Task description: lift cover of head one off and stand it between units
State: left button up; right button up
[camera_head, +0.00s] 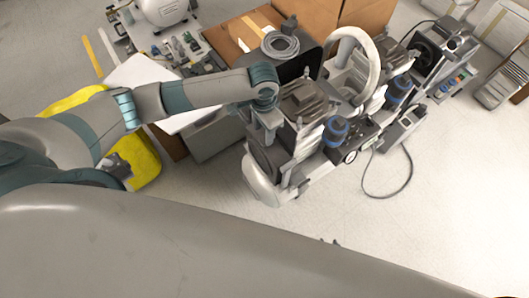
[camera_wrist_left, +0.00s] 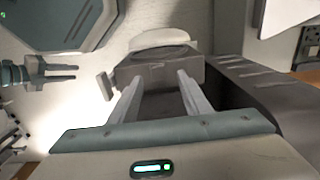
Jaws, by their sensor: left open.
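The near compressor unit shows a ribbed brown-grey head (camera_head: 303,100) on top, and a white curved shell (camera_head: 262,188) at its near end. I cannot tell for sure which part is the cover of head one. My left gripper (camera_head: 268,133) reaches down at the left side of this unit. In the left wrist view its two fingers (camera_wrist_left: 157,95) are apart, with a dark grey block (camera_wrist_left: 160,73) beyond and between them; contact is not clear. My right gripper (camera_wrist_left: 62,72) shows at the left of that view, fingers apart and empty. In the head view my body mostly hides it.
A second unit stands behind, with a white arch (camera_head: 372,60). Blue canisters (camera_head: 336,130) sit on the units' right side. A coiled grey hose (camera_head: 281,44) lies on a dark case. The floor at right front is clear.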

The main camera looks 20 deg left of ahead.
aim_at(264, 140)
pick_arm(q)
jog(key=shift+d+f, duration=0.2)
jog(key=shift+f, duration=1.9)
grip_shut()
